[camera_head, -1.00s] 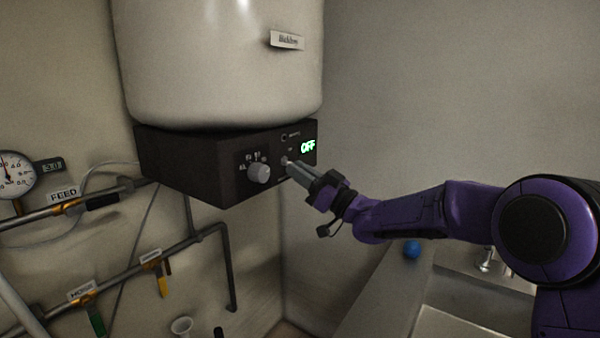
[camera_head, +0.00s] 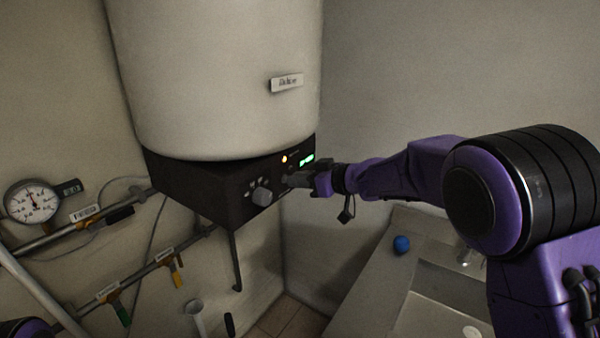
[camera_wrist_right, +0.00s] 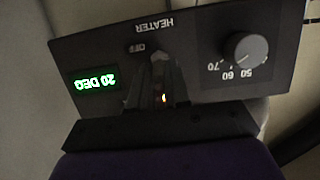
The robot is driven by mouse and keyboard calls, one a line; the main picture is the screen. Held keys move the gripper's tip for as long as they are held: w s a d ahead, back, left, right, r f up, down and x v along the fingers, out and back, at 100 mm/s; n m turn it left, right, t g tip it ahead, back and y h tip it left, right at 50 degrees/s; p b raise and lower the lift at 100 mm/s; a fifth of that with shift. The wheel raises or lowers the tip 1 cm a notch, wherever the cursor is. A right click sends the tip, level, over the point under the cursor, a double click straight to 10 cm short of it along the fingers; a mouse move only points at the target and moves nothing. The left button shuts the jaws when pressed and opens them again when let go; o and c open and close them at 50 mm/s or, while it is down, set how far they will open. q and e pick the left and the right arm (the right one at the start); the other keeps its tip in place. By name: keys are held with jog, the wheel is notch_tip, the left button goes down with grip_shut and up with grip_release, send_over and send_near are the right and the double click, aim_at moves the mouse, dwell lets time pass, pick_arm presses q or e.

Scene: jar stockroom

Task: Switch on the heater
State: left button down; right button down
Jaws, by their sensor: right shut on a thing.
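The heater is a large pale tank (camera_head: 215,80) with a dark control box (camera_head: 190,185) under it. An orange lamp (camera_head: 284,159) glows on the box. The green display (camera_wrist_right: 95,82) reads 20 DEG in the right wrist view, which shows the panel upside down. The heater switch (camera_wrist_right: 158,58) sits by the OFF mark, and its lever is mostly hidden by my fingers. My right gripper (camera_head: 289,181) is at the panel, shut on the switch. The grey temperature dial (camera_head: 262,196) is beside it, untouched. My left gripper is not in view.
Pipes with a black FEED handle (camera_head: 119,216), a yellow handle (camera_head: 176,278) and a green handle (camera_head: 122,313) run along the left wall. A gauge (camera_head: 32,203) is at far left.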

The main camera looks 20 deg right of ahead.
jog(key=shift+a+r+g+h, duration=0.1)
jog(key=shift+r+g+h, duration=0.15)
jog(key=shift+g+h, duration=0.5)
jog(key=shift+w, duration=0.1)
jog(key=c, duration=1.1)
grip_release()
jog(key=shift+r, duration=0.1)
jog(key=b+v, duration=0.3)
jog(key=v, duration=0.7)
jog(key=shift+s, duration=0.25)
